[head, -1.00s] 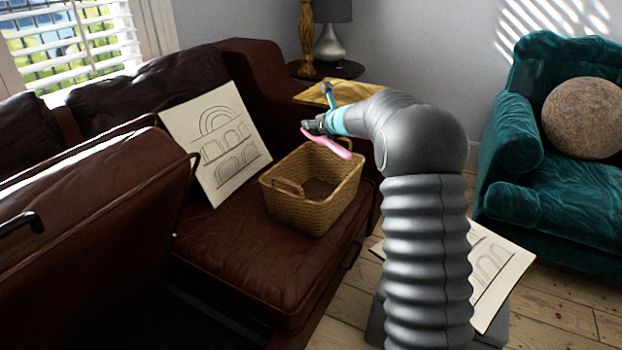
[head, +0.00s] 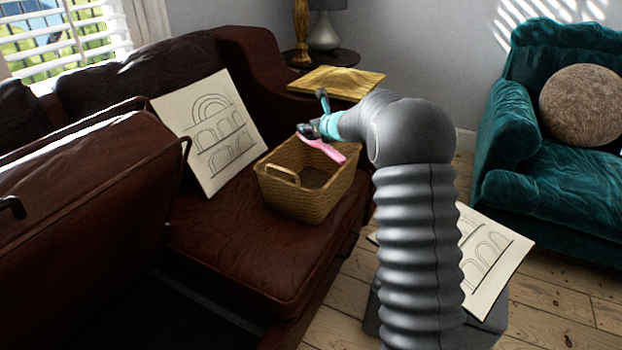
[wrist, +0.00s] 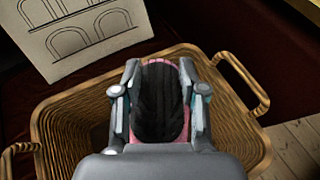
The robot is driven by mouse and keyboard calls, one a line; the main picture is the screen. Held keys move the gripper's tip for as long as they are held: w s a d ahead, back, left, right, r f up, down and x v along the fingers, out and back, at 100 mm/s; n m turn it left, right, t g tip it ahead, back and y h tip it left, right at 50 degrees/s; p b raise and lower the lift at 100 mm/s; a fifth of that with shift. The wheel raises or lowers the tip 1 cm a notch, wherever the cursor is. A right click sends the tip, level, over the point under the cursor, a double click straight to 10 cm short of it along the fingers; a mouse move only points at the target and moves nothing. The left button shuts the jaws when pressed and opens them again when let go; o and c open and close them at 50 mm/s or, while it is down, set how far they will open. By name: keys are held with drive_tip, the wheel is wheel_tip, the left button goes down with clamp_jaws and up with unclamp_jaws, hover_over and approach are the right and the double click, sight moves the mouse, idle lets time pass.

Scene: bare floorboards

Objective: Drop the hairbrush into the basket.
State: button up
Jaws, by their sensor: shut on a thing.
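The hairbrush (head: 324,149) is pink, with dark bristles that show in the wrist view (wrist: 160,105). My gripper (head: 308,131) is shut on it, with one finger on each side of the bristled head in the wrist view (wrist: 160,98). The wicker basket (head: 300,205) is tan, has handles, and stands upright on the brown leather sofa seat. The hairbrush is over the basket's opening, near its back rim in the head view. In the wrist view the basket's rim (wrist: 75,95) surrounds the gripper on the left, far side and right. The basket's inside is partly hidden.
A drawing on a board (head: 212,135) leans on the sofa behind the basket. Another drawing (head: 490,260) lies at right, beside my arm. A teal armchair (head: 560,190) with a round cushion stands at right. A yellow wooden board (head: 335,82) is behind the gripper.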

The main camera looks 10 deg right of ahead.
drive_tip(key=o, duration=1.2)
drive_tip(key=shift+o, duration=0.2)
drive_tip(key=shift+s, duration=0.1)
drive_tip(key=v, duration=1.2)
